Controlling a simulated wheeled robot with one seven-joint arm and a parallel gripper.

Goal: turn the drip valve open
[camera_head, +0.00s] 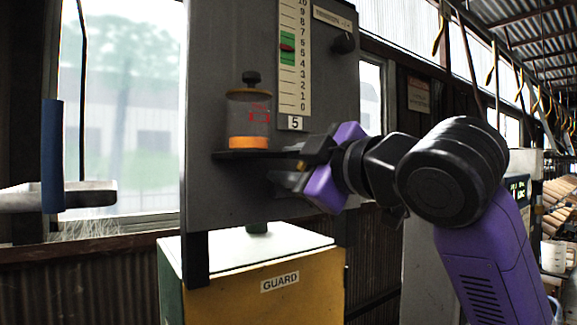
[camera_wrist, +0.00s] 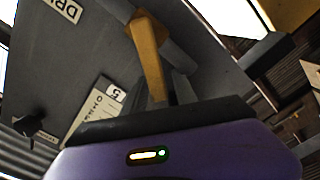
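A yellow-brown lever (camera_wrist: 148,55) sticks out from the grey panel (camera_head: 230,55) in the wrist view. I take it for the drip valve's handle. A label reading "DRI", partly cut off, is near it on the panel. My gripper (camera_head: 288,169) is at the panel, right of the round shelf, its two fingers apart with a small yellowish bit between them. In the wrist view the fingers (camera_wrist: 163,90) stand on either side of the lever's end. I cannot tell whether they press on it. The valve's base is hidden in the head view.
A jar (camera_head: 249,120) with orange liquid stands on the dark shelf (camera_head: 232,155). A scale (camera_head: 294,55) marked "5" and a black knob (camera_head: 343,43) are above. Below is a yellow box labelled GUARD (camera_head: 265,290). A blue roller (camera_head: 52,155) is at left.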

